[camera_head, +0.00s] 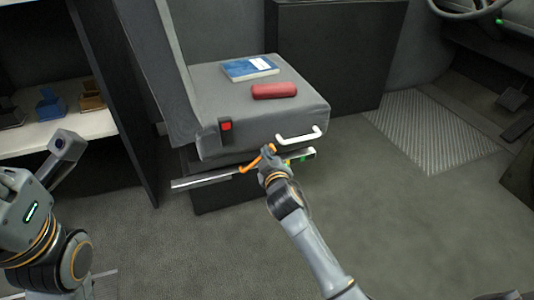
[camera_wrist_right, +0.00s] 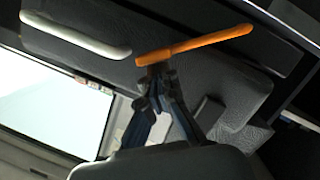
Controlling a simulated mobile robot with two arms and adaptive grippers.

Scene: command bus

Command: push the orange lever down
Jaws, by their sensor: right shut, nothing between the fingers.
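The orange lever (camera_head: 250,163) sticks out at the front lower edge of the grey seat (camera_head: 213,95). In the right wrist view the lever (camera_wrist_right: 200,44) runs slanted across the upper middle. My right gripper (camera_head: 268,153) is shut and empty, with its tips at one end of the lever. In the right wrist view its closed fingertips (camera_wrist_right: 155,73) overlap the underside of that lever end in the picture; I cannot tell whether they press on it.
A white handle (camera_head: 299,136) sits on the seat's front edge, right of the lever. A blue book (camera_head: 250,68) and a red case (camera_head: 274,91) lie on the seat. A metal rail (camera_head: 205,181) runs under it. The floor in front is clear. A shelf (camera_head: 60,131) stands left.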

